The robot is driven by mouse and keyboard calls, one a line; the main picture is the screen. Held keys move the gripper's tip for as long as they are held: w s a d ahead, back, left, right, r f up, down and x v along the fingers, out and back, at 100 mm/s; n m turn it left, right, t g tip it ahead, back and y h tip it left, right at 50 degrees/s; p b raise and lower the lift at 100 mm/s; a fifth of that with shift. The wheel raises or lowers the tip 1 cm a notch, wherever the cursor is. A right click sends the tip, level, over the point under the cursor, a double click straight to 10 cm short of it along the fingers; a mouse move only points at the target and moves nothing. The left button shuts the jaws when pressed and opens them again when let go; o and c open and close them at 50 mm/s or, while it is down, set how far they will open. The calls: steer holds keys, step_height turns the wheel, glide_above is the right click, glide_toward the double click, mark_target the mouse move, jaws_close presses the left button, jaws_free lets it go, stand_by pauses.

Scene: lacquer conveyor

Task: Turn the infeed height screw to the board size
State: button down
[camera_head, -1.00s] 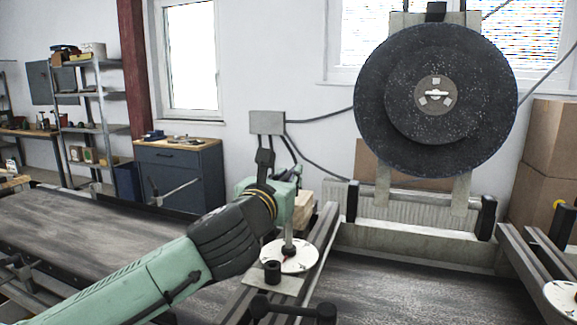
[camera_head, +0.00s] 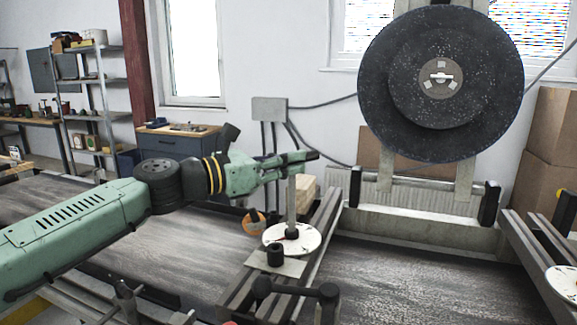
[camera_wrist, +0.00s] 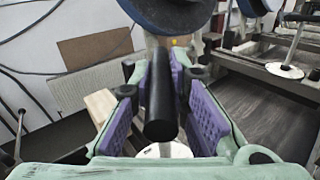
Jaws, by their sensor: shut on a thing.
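The infeed height screw is an upright grey post (camera_head: 291,205) rising from a round white dial (camera_head: 307,243) with a red mark on its left part. My gripper (camera_head: 300,163) is at the top of the post, reaching in from the left. In the wrist view its purple-padded fingers (camera_wrist: 161,108) stand on both sides of a black cylindrical handle (camera_wrist: 160,105), and the gripper is shut on it. In the head view a short dark end shows past the fingertips. The dial shows partly below the handle in the wrist view (camera_wrist: 178,150). Its scale is too small to read.
A second white dial (camera_head: 566,281) stands at the right edge. A big dark disc (camera_head: 385,110) hangs at the back. A black knob (camera_head: 275,255) stands just in front of the first dial. Dark conveyor belt (camera_head: 400,285) lies around the rails. Wood blocks (camera_head: 306,188) sit behind the post.

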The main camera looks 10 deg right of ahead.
steer(key=shift+w+r+m+g+h+b, duration=0.1)
steer(key=shift+m+g+h+b, duration=0.3)
steer(key=shift+m+g, duration=0.95)
steer(key=shift+g, duration=0.65)
steer(key=c, duration=1.6)
jaws_free()
steer(key=shift+o, duration=0.3)
steer(key=shift+d, duration=0.1)
steer(key=shift+s, duration=0.2)
steer(key=shift+w, duration=0.1)
